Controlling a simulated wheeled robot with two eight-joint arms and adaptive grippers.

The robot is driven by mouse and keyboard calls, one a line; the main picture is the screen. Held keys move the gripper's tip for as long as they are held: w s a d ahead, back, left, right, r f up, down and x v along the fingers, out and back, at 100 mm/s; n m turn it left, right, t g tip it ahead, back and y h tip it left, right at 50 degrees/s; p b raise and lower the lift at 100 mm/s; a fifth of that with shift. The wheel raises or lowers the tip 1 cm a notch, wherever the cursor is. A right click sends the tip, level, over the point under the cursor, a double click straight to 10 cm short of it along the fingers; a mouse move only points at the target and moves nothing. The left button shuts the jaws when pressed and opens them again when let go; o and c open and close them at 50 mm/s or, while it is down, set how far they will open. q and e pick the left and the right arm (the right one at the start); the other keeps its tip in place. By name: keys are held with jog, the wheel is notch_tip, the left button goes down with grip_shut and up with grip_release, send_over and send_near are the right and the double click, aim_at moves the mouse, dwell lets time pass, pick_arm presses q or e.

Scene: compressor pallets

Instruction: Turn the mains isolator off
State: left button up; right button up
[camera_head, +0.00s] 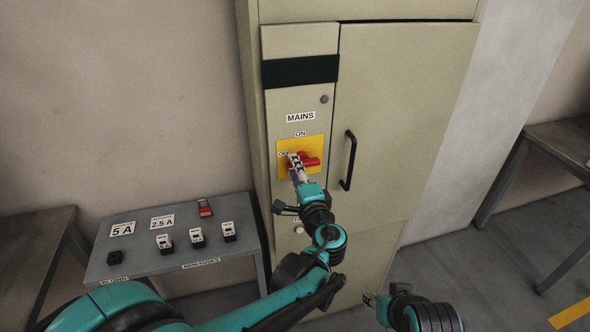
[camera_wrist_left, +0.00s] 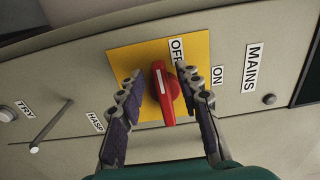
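The mains isolator has a red rotary handle (camera_head: 312,162) on a yellow plate (camera_head: 315,146) on the cabinet front. In the left wrist view the handle (camera_wrist_left: 166,92) lies along the line toward the OFF side, its white mark at the end nearer the OFF label (camera_wrist_left: 176,51). The ON label (camera_wrist_left: 217,75) is off to the handle's side. My left gripper (camera_wrist_left: 160,88) is open, with one finger on each side of the handle. The right finger is close to it, and a gap shows at the left finger; contact is unclear.
A grey fuse table (camera_head: 150,262) stands left of the cabinet, with fuses and a red padlock (camera_head: 205,208) on it. A black door handle (camera_head: 348,160) is right of the isolator. A HASP rod (camera_wrist_left: 52,125) sticks out from the panel. Another table (camera_head: 565,140) stands at the right.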

pick_arm(q)
jog(key=v, duration=1.2)
